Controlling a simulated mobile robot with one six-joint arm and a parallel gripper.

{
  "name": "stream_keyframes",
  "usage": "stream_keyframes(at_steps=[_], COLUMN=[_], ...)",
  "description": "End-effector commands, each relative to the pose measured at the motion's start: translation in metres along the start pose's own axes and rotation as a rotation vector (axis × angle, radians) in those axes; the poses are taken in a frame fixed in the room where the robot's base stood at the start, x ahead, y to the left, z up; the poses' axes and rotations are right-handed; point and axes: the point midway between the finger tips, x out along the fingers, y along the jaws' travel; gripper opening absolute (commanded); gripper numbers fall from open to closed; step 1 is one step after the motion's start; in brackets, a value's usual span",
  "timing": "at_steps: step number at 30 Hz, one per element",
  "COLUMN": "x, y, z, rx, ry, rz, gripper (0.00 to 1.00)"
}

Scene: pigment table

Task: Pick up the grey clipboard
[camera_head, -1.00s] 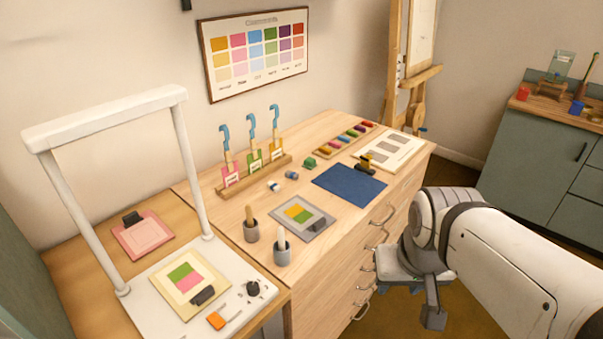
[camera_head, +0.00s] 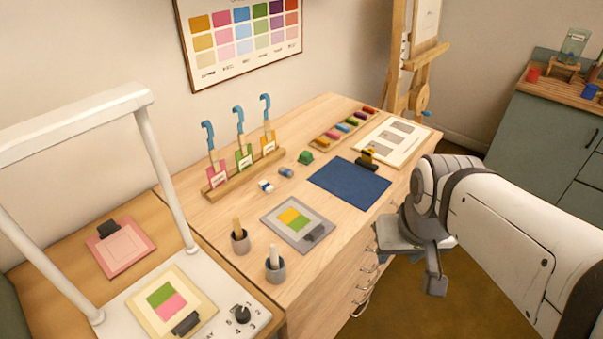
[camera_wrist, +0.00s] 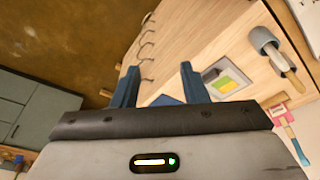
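The grey clipboard (camera_head: 291,233) lies flat on the wooden drawer cabinet's top, near its front edge.
A blue mat (camera_head: 349,185) lies right of the clipboard. Two grey cups (camera_head: 275,270) with tools stand on its left. A rack (camera_head: 246,173) with blue-hooked tools stands behind. A white frame (camera_head: 168,180) rises at left. Drawer handles (camera_head: 362,306) stick out in front.

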Motion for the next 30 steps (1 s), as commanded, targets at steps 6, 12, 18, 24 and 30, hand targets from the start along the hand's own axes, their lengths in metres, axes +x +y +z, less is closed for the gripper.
stream_keyframes(at_steps=[6, 12, 18, 24, 30], x=[0.009, 0.036, 0.076, 0.113, 0.132], y=[-0.01, -0.042, -0.083, -0.118, -0.134], z=[-0.038, -0.09, -0.13, -0.152, -0.158], rx=[-0.41, -1.046, -1.674, -2.142, -2.352], ry=[-0.048, -0.097, -0.12, -0.118, -0.108], rz=[-0.024, -0.086, -0.174, -0.26, -0.302], gripper=[0.4, 0.4, 0.4, 0.4, 0.4])
